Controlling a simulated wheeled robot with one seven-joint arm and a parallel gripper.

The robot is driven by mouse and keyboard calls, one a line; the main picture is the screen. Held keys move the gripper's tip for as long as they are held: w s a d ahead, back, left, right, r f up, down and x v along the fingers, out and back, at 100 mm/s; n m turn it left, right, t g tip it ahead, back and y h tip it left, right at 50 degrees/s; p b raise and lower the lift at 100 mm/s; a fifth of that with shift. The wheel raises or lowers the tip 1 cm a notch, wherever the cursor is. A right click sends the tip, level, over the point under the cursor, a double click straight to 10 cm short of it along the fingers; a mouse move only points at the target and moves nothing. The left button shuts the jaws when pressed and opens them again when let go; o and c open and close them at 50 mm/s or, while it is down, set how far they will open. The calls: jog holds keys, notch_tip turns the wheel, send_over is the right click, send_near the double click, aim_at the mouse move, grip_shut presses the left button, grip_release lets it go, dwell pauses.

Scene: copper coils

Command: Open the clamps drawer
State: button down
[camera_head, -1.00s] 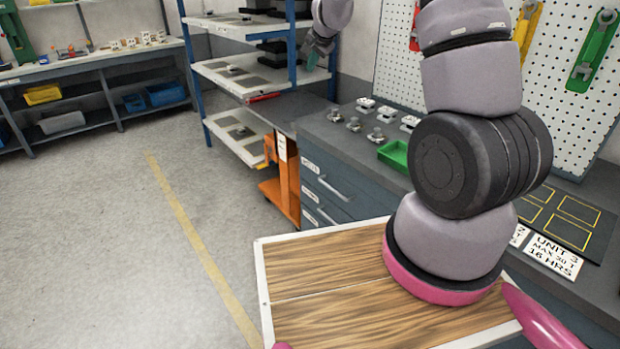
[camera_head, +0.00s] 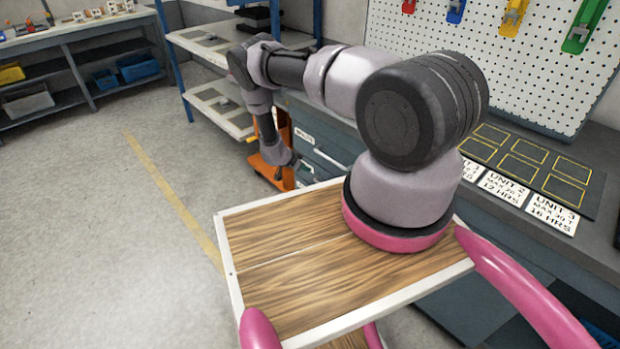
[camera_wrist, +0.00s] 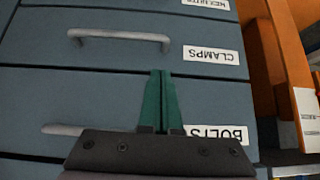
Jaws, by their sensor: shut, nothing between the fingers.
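The clamps drawer (camera_wrist: 60,57) is a blue-grey drawer front in the wrist view, marked by a white CLAMPS label (camera_wrist: 211,55). Its grey bar handle (camera_wrist: 118,37) lies left of the label. The drawer looks flush with its neighbours, so it appears shut. My gripper (camera_wrist: 161,73) has green fingers pressed together with nothing between them. In the picture its tips are below and right of the handle, apart from it, near the seam with the drawer below. In the head view my arm reaches down in front of the drawer unit (camera_head: 325,140) and hides part of it.
An orange cart (camera_wrist: 281,75) stands close on the right of the drawers. Open floor (camera_head: 80,220) lies left of my wooden deck. Shelving (camera_head: 215,100) stands behind.

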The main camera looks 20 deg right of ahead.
jog(key=f, duration=0.2)
send_near(323, 180)
jog(key=x, duration=0.4)
jog(key=shift+w+d+f, duration=0.15)
jog(key=shift+f, duration=0.1)
